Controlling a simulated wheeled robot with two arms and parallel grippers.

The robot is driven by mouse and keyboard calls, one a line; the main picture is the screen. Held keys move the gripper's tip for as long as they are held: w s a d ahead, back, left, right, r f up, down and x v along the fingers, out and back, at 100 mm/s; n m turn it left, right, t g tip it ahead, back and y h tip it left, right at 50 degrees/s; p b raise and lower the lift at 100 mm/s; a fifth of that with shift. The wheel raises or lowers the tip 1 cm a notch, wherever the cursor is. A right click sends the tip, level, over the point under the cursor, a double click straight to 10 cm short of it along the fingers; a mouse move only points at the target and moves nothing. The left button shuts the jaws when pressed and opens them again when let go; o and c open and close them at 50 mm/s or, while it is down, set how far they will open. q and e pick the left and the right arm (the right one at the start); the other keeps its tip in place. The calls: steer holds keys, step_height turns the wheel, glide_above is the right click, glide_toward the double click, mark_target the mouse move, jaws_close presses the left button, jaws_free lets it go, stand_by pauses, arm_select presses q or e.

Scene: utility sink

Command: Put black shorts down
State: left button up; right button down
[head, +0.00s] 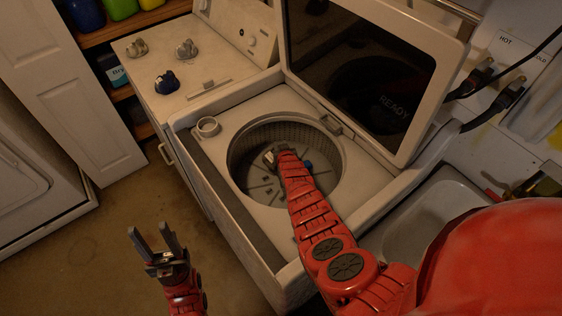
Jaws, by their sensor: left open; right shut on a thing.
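The washing machine (237,200) stands in the middle with its lid up and its round drum (329,170) open. My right arm reaches down into the drum, and my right gripper (270,158) is inside it, above the drum floor. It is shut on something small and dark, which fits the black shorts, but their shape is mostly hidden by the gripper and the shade. A small blue thing (308,165) shows in the drum just right of my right wrist. My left gripper (150,232) is open and empty above the floor, left of the washer.
The raised lid (365,70) stands behind the drum. A sink (425,215) is at right. The floor at left is clear.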

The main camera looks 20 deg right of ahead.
step_height(320, 180, down, 5)
steer(key=b, duration=0.3)
steer(key=shift+r, duration=0.15)
steer(key=shift+f+b, duration=0.2)
steer(key=shift+b, duration=0.1)
steer(key=shift+w, duration=0.1)
steer(key=shift+r, duration=0.1)
steer(key=c, duration=0.6)
jaws_free()
steer(key=shift+c, duration=0.2)
